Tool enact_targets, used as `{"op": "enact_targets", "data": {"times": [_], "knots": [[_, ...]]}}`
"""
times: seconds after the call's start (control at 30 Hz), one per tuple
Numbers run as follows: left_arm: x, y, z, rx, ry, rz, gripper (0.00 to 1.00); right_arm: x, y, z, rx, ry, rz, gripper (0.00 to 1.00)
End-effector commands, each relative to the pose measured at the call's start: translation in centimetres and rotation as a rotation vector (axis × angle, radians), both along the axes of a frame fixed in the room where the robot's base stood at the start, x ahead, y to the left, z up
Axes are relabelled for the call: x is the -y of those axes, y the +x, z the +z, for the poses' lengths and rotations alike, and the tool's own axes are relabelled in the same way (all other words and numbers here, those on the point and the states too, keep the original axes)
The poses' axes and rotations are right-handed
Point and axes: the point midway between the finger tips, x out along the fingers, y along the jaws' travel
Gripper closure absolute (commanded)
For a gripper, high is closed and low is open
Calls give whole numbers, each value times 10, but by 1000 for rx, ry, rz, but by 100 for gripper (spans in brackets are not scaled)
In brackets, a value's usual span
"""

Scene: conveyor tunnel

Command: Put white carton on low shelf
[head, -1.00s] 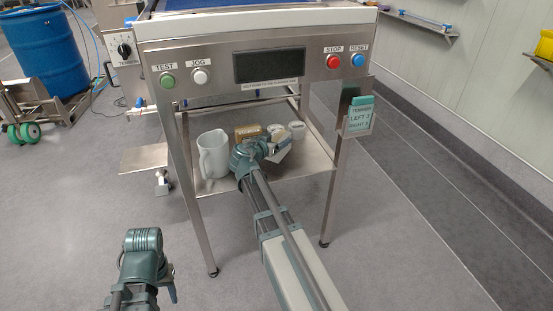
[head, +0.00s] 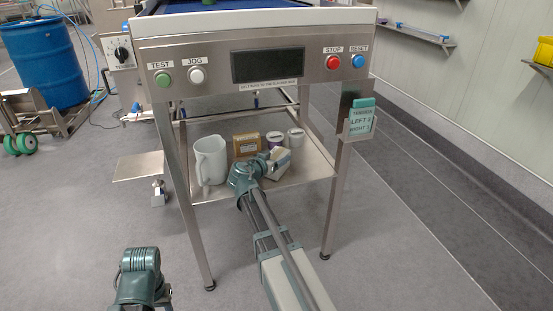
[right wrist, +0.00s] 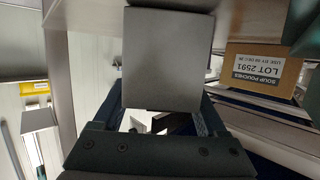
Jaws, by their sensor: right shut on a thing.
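The white carton (head: 279,163) is at the front right part of the low shelf (head: 312,170) in the head view. My right gripper (head: 266,168) is shut on it, coming in from the front. I cannot tell whether the carton touches the shelf. In the right wrist view the carton (right wrist: 168,60) fills the middle as a shaded grey block between the fingers (right wrist: 168,118). My left gripper (head: 140,275) is low at the left of the head view, away from the shelf. Its fingers are hidden.
On the shelf stand a white pitcher (head: 210,162), a brown box (head: 246,145) labelled soup pouches, a purple-and-white container (head: 274,140) and a small white container (head: 295,138). The box also shows in the right wrist view (right wrist: 255,70). Table legs (head: 331,205) flank the shelf.

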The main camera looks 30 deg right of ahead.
Motion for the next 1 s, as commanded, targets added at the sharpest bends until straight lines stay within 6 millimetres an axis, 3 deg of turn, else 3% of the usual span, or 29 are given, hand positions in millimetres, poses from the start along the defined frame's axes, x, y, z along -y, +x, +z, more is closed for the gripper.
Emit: {"op": "enact_targets", "data": {"times": [0.07,0.1,0.2,0.53,1.0], "knots": [[0,0,-4,0,0,1,50,0,0,-4,1,-1,0,100],[0,0,-2,0,0,1,50,0,0,-2,0,0,0,18],[0,0,-2,0,0,1,50,0,0,-2,0,0,0,0],[0,0,4,0,0,0,50,0,0,4,0,0,0,0],[0,0,30,-1,0,-7,50,-73,-46,30,0,0,3,0]]}}
